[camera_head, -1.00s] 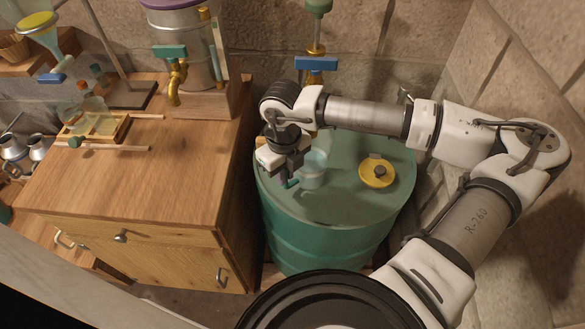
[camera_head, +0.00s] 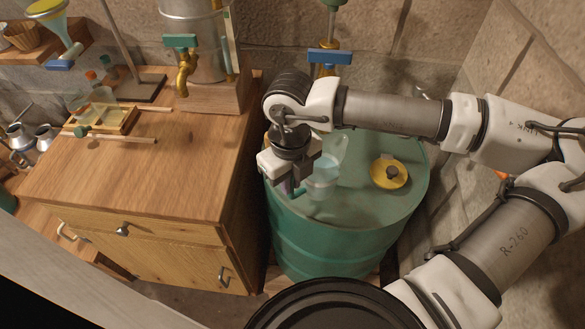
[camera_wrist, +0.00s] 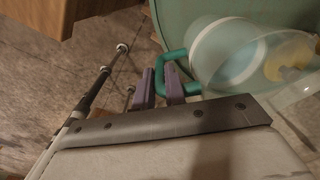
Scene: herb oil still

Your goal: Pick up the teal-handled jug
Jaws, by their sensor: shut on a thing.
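The teal-handled jug (camera_head: 325,172) is a clear vessel with pale blue liquid or a pale blue band, at the left part of the green drum's top. In the wrist view the jug (camera_wrist: 232,52) shows large at the upper right, with its teal handle (camera_wrist: 176,58) towards my gripper. My gripper (camera_wrist: 160,84) is shut on the handle with its purple fingers. In the head view my gripper (camera_head: 292,188) is beside the jug on its left, partly hiding it. I cannot tell whether the jug's base touches the drum.
The green drum (camera_head: 330,240) carries a yellow disc with a dark knob (camera_head: 391,173) right of the jug. A blue-handled valve (camera_head: 329,57) stands behind. The wooden cabinet (camera_head: 150,170) is at the left, with a metal vessel (camera_head: 195,45) on it. A stone wall is at the right.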

